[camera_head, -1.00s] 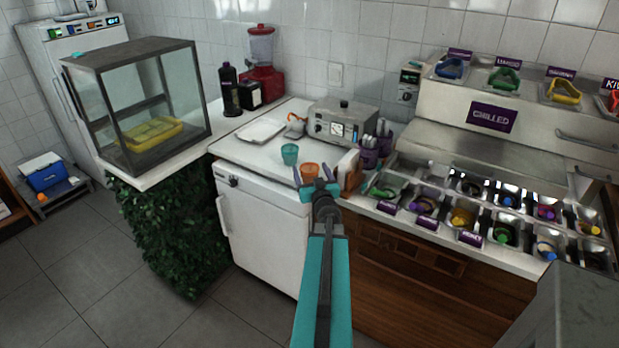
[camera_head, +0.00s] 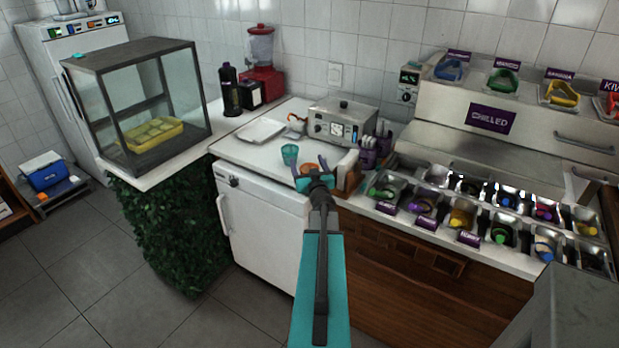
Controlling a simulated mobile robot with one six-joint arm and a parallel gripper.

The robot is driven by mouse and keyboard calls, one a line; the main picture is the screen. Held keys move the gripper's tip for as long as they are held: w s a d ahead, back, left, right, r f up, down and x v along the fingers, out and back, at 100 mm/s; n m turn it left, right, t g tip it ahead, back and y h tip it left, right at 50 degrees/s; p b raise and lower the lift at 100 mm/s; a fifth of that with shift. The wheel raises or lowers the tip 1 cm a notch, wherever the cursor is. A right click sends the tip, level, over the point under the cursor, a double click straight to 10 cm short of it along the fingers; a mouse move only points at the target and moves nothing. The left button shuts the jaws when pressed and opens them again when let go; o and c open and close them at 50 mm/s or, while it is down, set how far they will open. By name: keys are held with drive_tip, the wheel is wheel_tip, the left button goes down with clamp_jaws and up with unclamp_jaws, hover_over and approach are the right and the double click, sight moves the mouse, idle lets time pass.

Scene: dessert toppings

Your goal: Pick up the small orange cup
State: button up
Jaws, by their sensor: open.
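The small orange cup (camera_head: 309,168) stands near the front edge of the white counter, to the right of a teal cup (camera_head: 290,154). Only its upper part shows; my gripper and wrist hide the rest. My gripper (camera_head: 310,173) is open, with one finger on each side of the orange cup in this view. I cannot tell how deep the fingers sit around the cup or whether they touch it.
A white tray (camera_head: 262,131) and a grey appliance (camera_head: 338,121) stand behind the cups. Purple utensil holders (camera_head: 367,155) and a wooden block (camera_head: 349,179) stand close on the right. Metal topping bins (camera_head: 431,202) line the right counter.

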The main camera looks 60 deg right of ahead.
idle(0.4)
drive_tip(key=c, duration=1.1)
drive_tip(key=shift+r, duration=0.1)
